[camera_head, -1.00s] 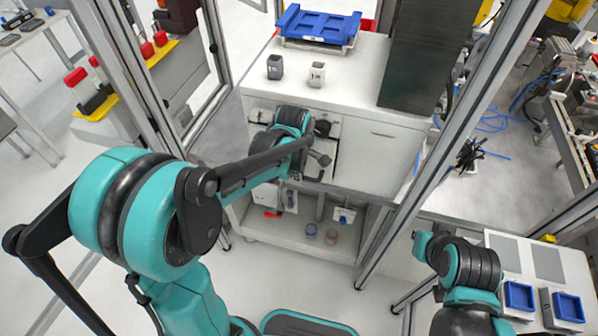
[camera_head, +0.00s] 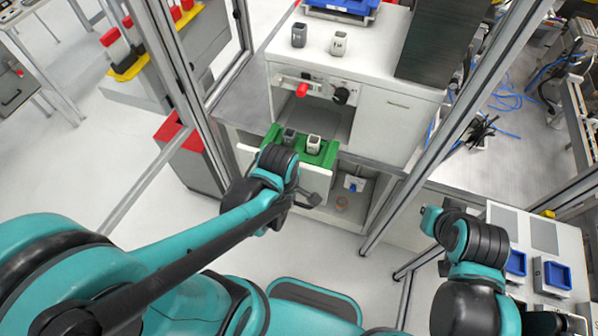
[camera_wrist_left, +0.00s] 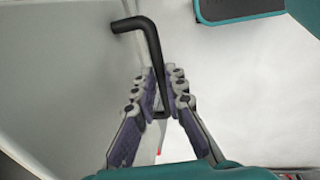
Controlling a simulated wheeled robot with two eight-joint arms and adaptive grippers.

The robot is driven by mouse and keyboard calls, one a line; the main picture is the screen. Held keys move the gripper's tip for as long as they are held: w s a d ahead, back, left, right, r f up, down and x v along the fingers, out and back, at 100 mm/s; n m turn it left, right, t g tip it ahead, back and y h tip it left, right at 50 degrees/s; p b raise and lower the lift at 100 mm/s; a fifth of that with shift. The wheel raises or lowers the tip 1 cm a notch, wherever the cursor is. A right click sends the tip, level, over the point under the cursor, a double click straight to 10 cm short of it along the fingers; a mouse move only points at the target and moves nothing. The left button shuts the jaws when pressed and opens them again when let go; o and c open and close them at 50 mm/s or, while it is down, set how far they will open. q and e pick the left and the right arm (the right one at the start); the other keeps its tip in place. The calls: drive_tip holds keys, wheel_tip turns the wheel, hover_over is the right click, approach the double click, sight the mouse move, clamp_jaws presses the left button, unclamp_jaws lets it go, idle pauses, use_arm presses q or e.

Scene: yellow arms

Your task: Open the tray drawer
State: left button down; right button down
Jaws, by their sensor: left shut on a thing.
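The tray drawer (camera_head: 320,185) is pulled out of the white cabinet, its front panel partly hidden by my left wrist. Inside it is a green tray (camera_head: 329,156) holding a dark grey container and a lighter one (camera_head: 314,144). My left gripper (camera_wrist_left: 160,92) is shut on the black bent bar handle (camera_wrist_left: 151,45) of the drawer, which shows between its fingers in the left wrist view. In the head view my left wrist mostly hides the handle and fingers. My right arm is at the lower right, but its gripper does not show.
The white cabinet (camera_head: 388,118) carries two small containers (camera_head: 338,43), a blue tray (camera_head: 345,5) and a dark panel. A red knob and a black knob sit above the drawer opening. Metal frame posts (camera_head: 452,125) stand on both sides. The floor before the drawer is clear.

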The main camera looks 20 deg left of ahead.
use_arm(q)
drive_tip(key=s+p, duration=0.1)
drive_tip(key=s, duration=0.5)
drive_tip(key=shift+s+p, duration=0.3)
drive_tip(key=shift+p, duration=0.05)
drive_tip(key=shift+a, duration=0.1)
drive_tip(key=c, duration=1.6)
unclamp_jaws()
drive_tip(key=shift+r, duration=0.15)
drive_tip(key=shift+s+r, duration=0.4)
drive_tip(key=shift+r, duration=1.5)
drive_tip(key=shift+s+r, duration=0.35)
drive_tip(key=shift+r, duration=1.6)
drive_tip(key=shift+s+r, duration=0.4)
drive_tip(key=shift+r, duration=1.5)
